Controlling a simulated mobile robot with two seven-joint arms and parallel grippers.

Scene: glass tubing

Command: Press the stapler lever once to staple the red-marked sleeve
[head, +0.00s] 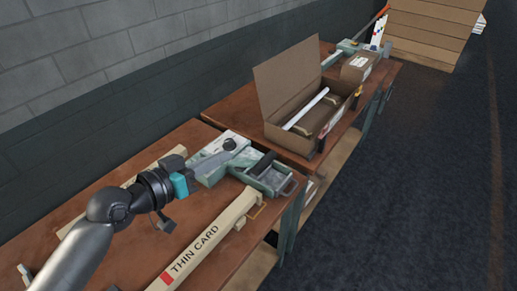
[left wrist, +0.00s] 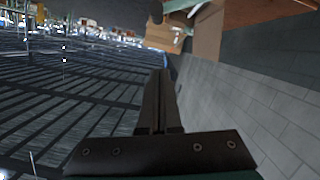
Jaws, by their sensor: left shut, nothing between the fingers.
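The long pale sleeve marked THIN CARD (head: 212,241) lies on the near bench, with a red mark near its lower end. Its far end lies close to the worn green-and-white stapler (head: 266,178), which stands at the bench's far end. A grey bar with a dark round part (head: 229,145), possibly the lever, shows on the stapler's left portion. My left gripper (head: 192,174) is just left of the stapler, shut and empty; I cannot tell if it touches. Its closed fingers (left wrist: 159,100) also show in the left wrist view. My right gripper is out of view.
An open cardboard box (head: 287,85) with a white tube stands on the second bench (head: 232,112), past a narrow gap. Another pale strip lies behind my arm. A block wall (head: 120,55) runs along the left; dark floor (head: 420,190) is clear at right.

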